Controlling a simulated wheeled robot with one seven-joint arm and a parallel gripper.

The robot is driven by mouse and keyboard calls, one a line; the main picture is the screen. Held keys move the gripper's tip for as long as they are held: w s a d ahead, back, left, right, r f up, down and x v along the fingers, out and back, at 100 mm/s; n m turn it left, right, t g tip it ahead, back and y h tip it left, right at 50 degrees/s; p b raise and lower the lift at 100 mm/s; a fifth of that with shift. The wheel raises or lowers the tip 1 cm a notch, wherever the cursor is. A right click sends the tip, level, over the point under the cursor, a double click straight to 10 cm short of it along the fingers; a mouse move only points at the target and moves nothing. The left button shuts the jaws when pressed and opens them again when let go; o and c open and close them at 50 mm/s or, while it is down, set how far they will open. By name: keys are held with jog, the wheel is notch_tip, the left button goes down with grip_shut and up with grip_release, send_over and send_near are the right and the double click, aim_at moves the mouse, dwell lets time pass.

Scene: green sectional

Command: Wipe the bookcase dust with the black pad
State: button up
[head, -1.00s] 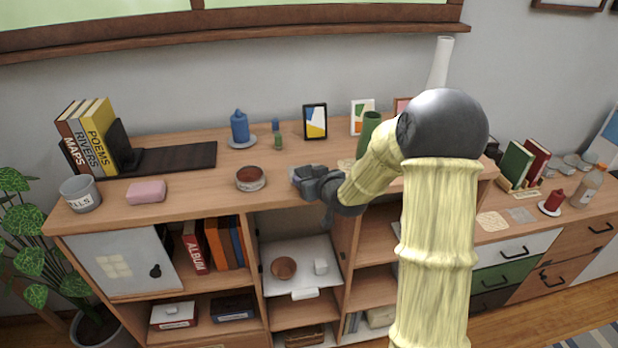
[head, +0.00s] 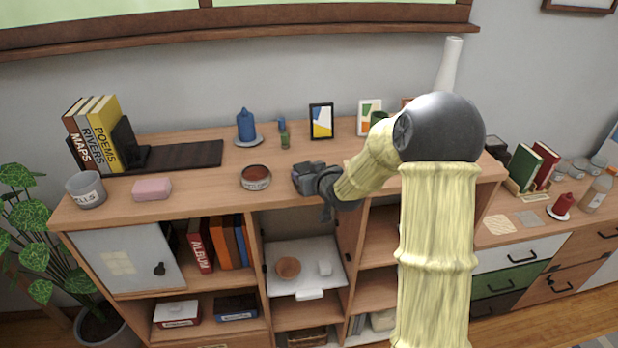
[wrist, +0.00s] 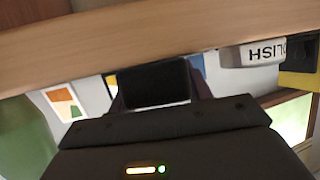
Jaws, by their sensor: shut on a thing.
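My gripper (head: 306,178) is over the front part of the bookcase top (head: 205,207), just right of the polish tin (head: 256,178). In the wrist view my gripper (wrist: 158,88) is shut on the black pad (wrist: 155,82), which sits between its two fingers. The pad is close to the wooden top, but I cannot tell whether it touches. In the head view the gripper's own dark body mostly hides the pad. I cannot make out any dust on the bookcase; my arm covers part of the top to the right.
Left of the tin are a pink block (head: 152,189) and a grey pot (head: 86,190). Behind stand a blue candle (head: 246,126), a small green bottle (head: 285,140) and picture frames (head: 321,121). Books (head: 95,133) stand far left.

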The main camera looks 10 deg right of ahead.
aim_at(305, 163)
jog(key=shift+w, duration=0.75)
jog(key=shift+w, duration=1.7)
